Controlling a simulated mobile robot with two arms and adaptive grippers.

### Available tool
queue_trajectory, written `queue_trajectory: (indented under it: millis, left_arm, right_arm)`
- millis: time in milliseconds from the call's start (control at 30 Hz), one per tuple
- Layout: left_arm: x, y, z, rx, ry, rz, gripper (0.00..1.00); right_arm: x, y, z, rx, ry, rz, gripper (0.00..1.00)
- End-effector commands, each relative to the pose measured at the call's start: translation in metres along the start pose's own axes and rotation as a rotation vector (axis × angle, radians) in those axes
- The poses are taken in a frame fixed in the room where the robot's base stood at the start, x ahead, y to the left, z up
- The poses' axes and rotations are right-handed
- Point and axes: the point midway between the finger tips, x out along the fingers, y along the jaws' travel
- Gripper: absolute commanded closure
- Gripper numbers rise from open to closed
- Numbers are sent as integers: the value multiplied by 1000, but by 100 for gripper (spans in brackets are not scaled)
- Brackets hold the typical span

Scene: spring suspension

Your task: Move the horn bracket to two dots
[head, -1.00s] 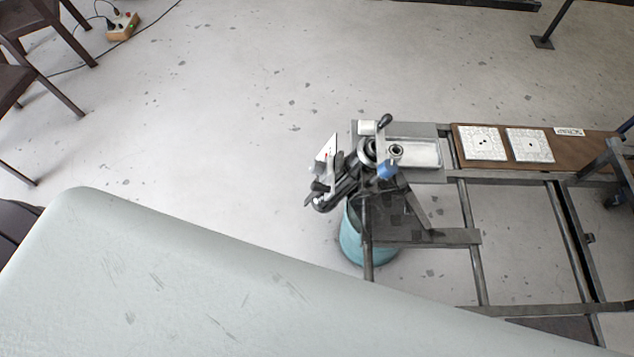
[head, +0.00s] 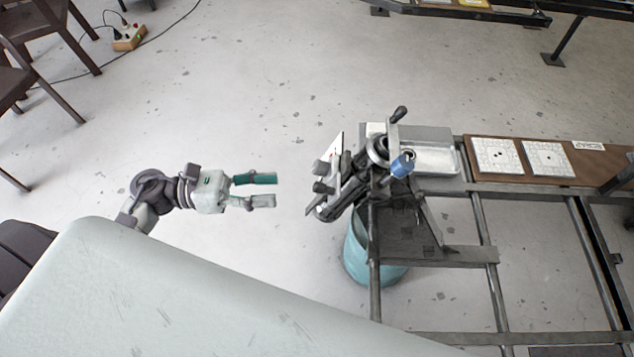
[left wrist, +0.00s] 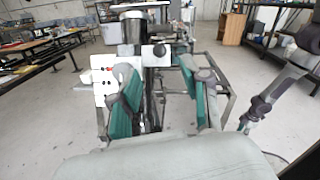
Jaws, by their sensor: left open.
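My left gripper (head: 275,190) is open and empty in the head view, its two green-padded fingers pointing right. It is a short gap left of a dark clamp assembly (head: 350,180) on the bench end. In the left wrist view, the open fingers (left wrist: 160,90) frame part of this assembly, with a white card bearing dots (left wrist: 103,84) behind the left finger. I cannot clearly tell which part is the horn bracket. Two white tiles with small black dots, a left tile (head: 486,165) and a right tile (head: 535,167), lie on a brown board.
A grey metal tray (head: 442,176) sits beside the clamp assembly. A blue bin (head: 358,258) stands under the bench end, and open frame rails (head: 486,235) run nearby. Chairs stand far left.

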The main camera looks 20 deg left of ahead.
Motion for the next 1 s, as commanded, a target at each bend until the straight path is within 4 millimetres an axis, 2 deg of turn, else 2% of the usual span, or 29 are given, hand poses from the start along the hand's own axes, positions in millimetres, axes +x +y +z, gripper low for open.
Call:
queue_trajectory:
  millis: [200, 433, 600, 900, 1000]
  left_arm:
    - [49, -1, 5, -1, -6, -1, 53]
    - [85, 0, 3, -4, -5, 0, 53]
    - [97, 0, 2, -4, -4, 1, 53]
    - [99, 0, 0, -4, -2, 1, 53]
    - [99, 0, 0, -4, -2, 1, 70]
  right_arm:
    - [-18, 0, -2, 0, 0, 0, 60]
    - [-27, 0, -2, 0, 0, -1, 60]
    - [-29, 0, -2, 0, 0, -1, 60]
    - [-29, 0, -2, 0, 0, -1, 60]
    - [-29, 0, -2, 0, 0, -1, 60]
